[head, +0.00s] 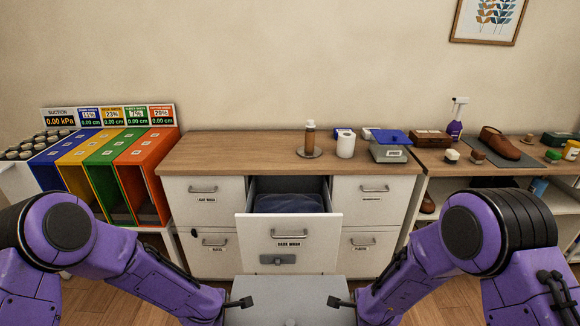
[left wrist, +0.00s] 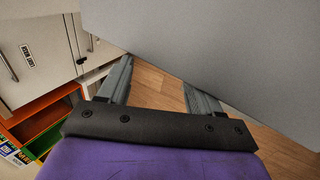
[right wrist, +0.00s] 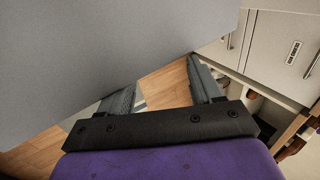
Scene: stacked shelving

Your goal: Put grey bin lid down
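The grey bin lid (head: 290,314) is a flat grey panel at the bottom middle of the head view, cut off by the lower edge. It fills much of the left wrist view (left wrist: 220,40) and the right wrist view (right wrist: 100,60). My left gripper (head: 246,302) is at its left side and my right gripper (head: 335,301) at its right side. In both wrist views the fingers stand apart with floor showing between them, and their tips meet the panel's edge. I cannot tell whether they touch it. Whatever is under the panel is hidden.
A white cabinet stands ahead, its middle drawer (head: 289,240) pulled out with dark blue cloth (head: 287,203) inside. The wooden counter (head: 240,150) carries a brown bottle (head: 310,138), a white roll (head: 346,147) and a scale (head: 389,150). Coloured bins (head: 145,170) stand left. Wooden floor shows around.

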